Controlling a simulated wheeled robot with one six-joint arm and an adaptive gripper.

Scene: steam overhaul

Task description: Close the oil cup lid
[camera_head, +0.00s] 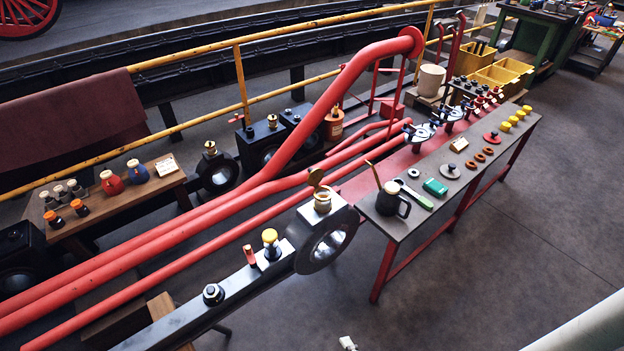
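A brass oil cup (322,202) stands on top of the dark ring-shaped end of a long metal rod in the centre of the head view. Its round brass lid (316,177) is open, tilted up above the cup on its rear left side. Other small brass-topped cups stand farther back, one on a dark ring (210,148) and one on a black block (272,121); their tops look shut.
Red pipes (240,190) run behind the cup. A wooden table (160,188) with bottles stands left. Floor at front right is clear.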

